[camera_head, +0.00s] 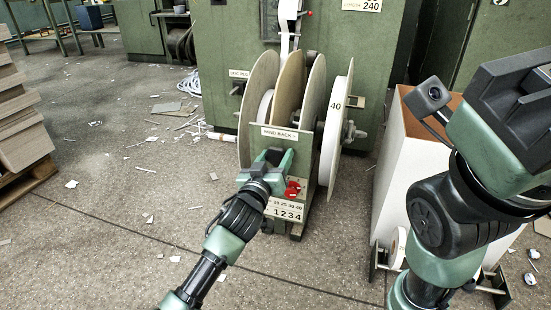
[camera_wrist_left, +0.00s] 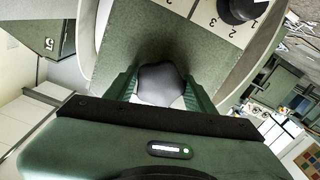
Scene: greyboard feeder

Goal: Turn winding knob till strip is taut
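The winding knob (camera_wrist_left: 160,84) is dark grey and lobed. In the left wrist view it sits between the two fingers of my left gripper (camera_wrist_left: 161,92), which appear to touch it on both sides. In the head view my left gripper (camera_head: 271,157) is at the front panel (camera_head: 261,177) of the reel unit, below the WIND BACK label (camera_head: 280,134), and largely covers the knob. A white strip (camera_head: 286,42) comes down from the green machine to the reels (camera_head: 292,85); its lower run is hidden between the discs. My right gripper's fingers do not show.
A red knob (camera_head: 293,189) sits right of my left gripper, above a numbered plate (camera_head: 285,211). A white reel marked 40 (camera_head: 334,130) stands at the right. A white box (camera_head: 395,170) is close to my right arm. The floor at left has paper scraps.

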